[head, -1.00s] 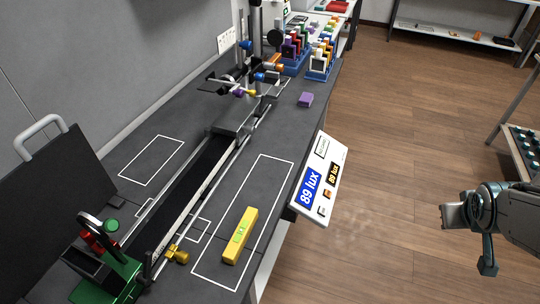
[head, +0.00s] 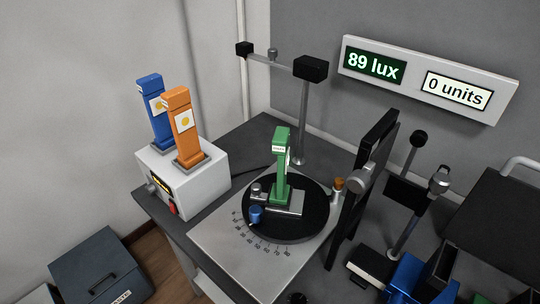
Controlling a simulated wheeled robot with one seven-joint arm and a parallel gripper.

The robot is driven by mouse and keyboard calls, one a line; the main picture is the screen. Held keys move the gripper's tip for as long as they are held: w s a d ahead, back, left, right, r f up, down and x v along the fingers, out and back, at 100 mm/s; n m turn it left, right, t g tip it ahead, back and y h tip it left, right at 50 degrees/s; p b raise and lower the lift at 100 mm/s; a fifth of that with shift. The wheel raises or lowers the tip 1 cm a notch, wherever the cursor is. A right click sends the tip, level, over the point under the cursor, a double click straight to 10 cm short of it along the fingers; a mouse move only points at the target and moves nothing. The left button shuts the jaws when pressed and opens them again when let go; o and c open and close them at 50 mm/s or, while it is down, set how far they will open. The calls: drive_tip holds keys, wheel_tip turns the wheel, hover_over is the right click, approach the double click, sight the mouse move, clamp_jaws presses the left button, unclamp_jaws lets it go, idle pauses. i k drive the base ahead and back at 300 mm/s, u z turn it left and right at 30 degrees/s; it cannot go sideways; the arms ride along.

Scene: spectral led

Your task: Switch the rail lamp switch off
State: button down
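My gripper is not in view in the head view now. No switch here can be read as the rail lamp switch. A white box (head: 205,188) at the left has a small red switch (head: 172,208) and a grey knob (head: 152,189) on its front, with a small lit display (head: 161,184) above the switch. I cannot tell the red switch's position. A blue lamp-like block (head: 152,110) and an orange one (head: 182,125) stand upright in its top.
A black turntable (head: 312,222) carries a green upright block (head: 282,165). A wall display (head: 425,80) reads 89 lux and 0 units. Posts and a black screen (head: 372,175) stand at the right. A dark grey box (head: 100,268) stands at lower left.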

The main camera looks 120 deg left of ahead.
sight(172, 208)
drive_tip(key=u, duration=4.4)
drive_tip(key=k, duration=0.7)
drive_tip(key=u, duration=0.65)
drive_tip(key=i, duration=1.15)
drive_tip(key=z, duration=0.65)
